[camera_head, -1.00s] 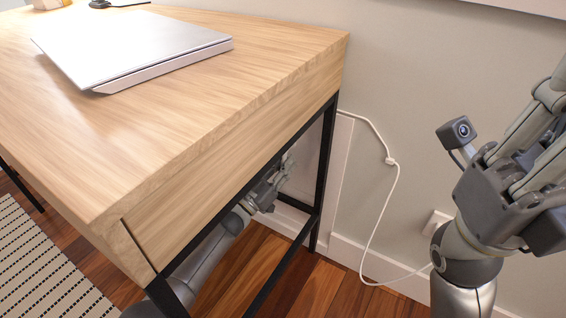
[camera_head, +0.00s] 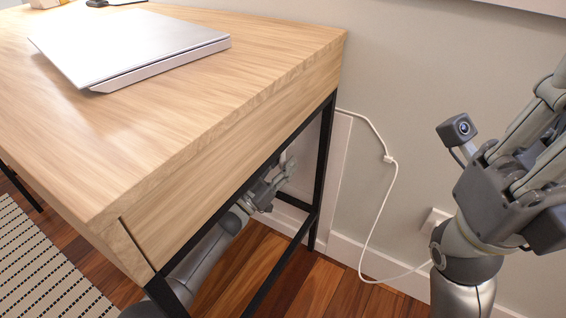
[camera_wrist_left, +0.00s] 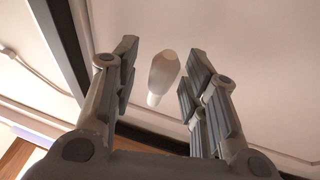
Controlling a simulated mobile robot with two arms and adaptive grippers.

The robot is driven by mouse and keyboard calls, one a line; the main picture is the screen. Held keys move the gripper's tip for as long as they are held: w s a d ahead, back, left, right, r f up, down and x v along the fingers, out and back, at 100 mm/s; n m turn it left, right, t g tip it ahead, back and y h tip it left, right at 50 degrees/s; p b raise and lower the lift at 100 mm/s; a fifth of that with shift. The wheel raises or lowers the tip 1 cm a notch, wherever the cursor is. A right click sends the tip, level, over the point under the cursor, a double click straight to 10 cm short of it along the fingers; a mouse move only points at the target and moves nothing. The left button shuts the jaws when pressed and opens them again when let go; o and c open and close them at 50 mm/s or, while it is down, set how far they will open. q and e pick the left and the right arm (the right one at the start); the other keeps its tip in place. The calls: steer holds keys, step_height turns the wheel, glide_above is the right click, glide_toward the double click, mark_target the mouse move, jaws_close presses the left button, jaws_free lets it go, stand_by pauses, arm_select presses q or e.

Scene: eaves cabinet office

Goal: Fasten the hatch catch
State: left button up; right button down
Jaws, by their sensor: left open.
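The hatch (camera_head: 306,150) is a pale panel low in the wall, partly hidden behind the desk's black frame. Its catch (camera_wrist_left: 163,76) is a white, rounded, elongated handle that stands slightly tilted in the left wrist view. My left gripper (camera_head: 283,175) reaches under the desk to the panel. In the left wrist view my left gripper (camera_wrist_left: 158,72) is open, with one finger on each side of the catch and a visible gap to each. My right gripper (camera_head: 535,165) is raised at the right edge, away from the hatch; its fingertips are not clearly shown.
The wooden desk (camera_head: 190,110) with black metal legs stands over my left arm, and a closed laptop (camera_head: 130,45) lies on it. A white cable (camera_head: 388,190) hangs along the wall to a socket (camera_head: 436,220). A striped rug (camera_head: 40,270) lies at lower left.

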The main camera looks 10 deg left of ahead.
arm_select(q)
steer(key=v, duration=1.1)
steer(key=shift+s+a+f, duration=0.15)
steer(key=shift+s, duration=0.05)
